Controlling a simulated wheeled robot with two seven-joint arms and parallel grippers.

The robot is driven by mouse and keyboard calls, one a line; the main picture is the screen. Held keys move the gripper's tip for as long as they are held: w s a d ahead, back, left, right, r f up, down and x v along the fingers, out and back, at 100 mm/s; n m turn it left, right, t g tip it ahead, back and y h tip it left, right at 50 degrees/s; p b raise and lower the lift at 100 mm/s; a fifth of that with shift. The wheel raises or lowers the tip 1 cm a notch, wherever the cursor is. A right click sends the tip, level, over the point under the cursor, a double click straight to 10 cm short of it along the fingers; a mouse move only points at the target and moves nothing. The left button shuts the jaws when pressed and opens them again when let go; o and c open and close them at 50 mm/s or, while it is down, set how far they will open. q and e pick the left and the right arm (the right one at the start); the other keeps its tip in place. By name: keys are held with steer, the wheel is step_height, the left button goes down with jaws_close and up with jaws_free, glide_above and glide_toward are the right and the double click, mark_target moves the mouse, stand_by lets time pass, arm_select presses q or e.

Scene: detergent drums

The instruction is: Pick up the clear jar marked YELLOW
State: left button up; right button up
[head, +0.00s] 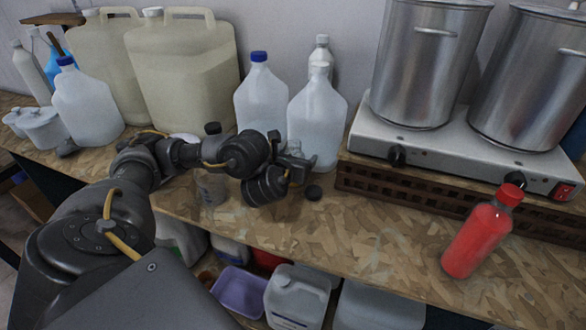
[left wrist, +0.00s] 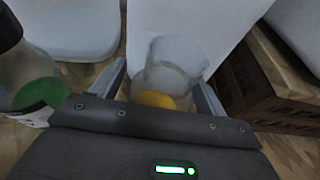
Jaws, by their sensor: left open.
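The clear jar (left wrist: 172,62) shows in the left wrist view with yellow at its base; no lettering on it is readable. My left gripper (left wrist: 160,88) is open, with one finger on each side of the jar. I cannot tell if either finger touches it. In the head view my left gripper (head: 293,163) is low over the bench in front of the white jugs, and I cannot make out the jar there. My right gripper is not in view.
A black-capped clear bottle with green in it (left wrist: 38,88) stands left of my gripper. White jugs (head: 318,125) stand close behind. A hotplate (head: 370,140) with steel pots is to the right. A red bottle (head: 474,240) stands front right.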

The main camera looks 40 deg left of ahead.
arm_select(q)
steer(key=c, duration=1.1)
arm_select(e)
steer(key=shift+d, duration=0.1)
arm_select(q)
steer(key=shift+r, duration=0.2)
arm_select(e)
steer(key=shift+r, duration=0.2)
